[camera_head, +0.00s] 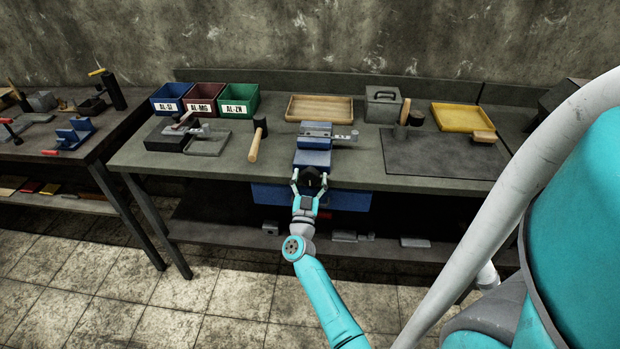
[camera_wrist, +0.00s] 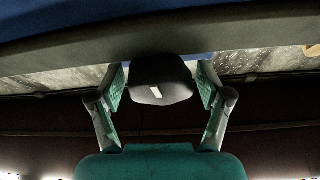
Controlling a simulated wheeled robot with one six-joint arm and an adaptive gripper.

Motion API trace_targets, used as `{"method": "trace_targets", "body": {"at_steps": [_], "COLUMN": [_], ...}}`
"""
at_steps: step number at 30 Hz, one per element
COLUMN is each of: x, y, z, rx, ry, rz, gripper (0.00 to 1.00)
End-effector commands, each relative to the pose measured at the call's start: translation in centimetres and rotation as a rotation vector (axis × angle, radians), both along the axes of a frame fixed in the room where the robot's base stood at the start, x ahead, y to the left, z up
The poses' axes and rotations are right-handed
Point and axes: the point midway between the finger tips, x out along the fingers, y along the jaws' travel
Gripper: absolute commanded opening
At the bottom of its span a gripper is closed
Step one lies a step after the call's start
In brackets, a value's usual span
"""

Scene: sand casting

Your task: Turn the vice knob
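The blue vice (camera_head: 312,158) with grey jaws is mounted on the front part of the workbench. Its dark knob (camera_head: 311,182) is at the bench's front edge, facing me. In the wrist view the knob (camera_wrist: 161,82) is black and rounded with a small white mark on its face. My gripper (camera_head: 310,178) reaches up to the knob with one finger on each side. In the wrist view my gripper (camera_wrist: 161,78) is open around the knob, and a small gap seems to show between each pad and the knob. The vice's screw is hidden behind the knob.
The workbench (camera_head: 380,178) has a blue drawer (camera_head: 348,199) just under the vice. A mallet (camera_head: 254,145) lies left of the vice, and a wooden tray (camera_head: 319,107) is behind it. A dark mat (camera_head: 440,155) lies to the right. A lower shelf (camera_head: 210,232) runs below.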

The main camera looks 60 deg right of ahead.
Motion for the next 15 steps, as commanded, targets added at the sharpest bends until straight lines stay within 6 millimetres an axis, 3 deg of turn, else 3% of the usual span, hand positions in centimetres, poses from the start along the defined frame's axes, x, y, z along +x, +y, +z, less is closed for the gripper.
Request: {"method": "trace_targets", "body": {"at_steps": [10, 15], "x": [-0.1, -0.5], "y": [0.1, 1.4], "z": [-0.1, -0.8], "rx": [0.0, 0.001], "ry": [0.002, 0.003], "rz": [0.001, 0.0], "gripper": [0.87, 0.87]}}
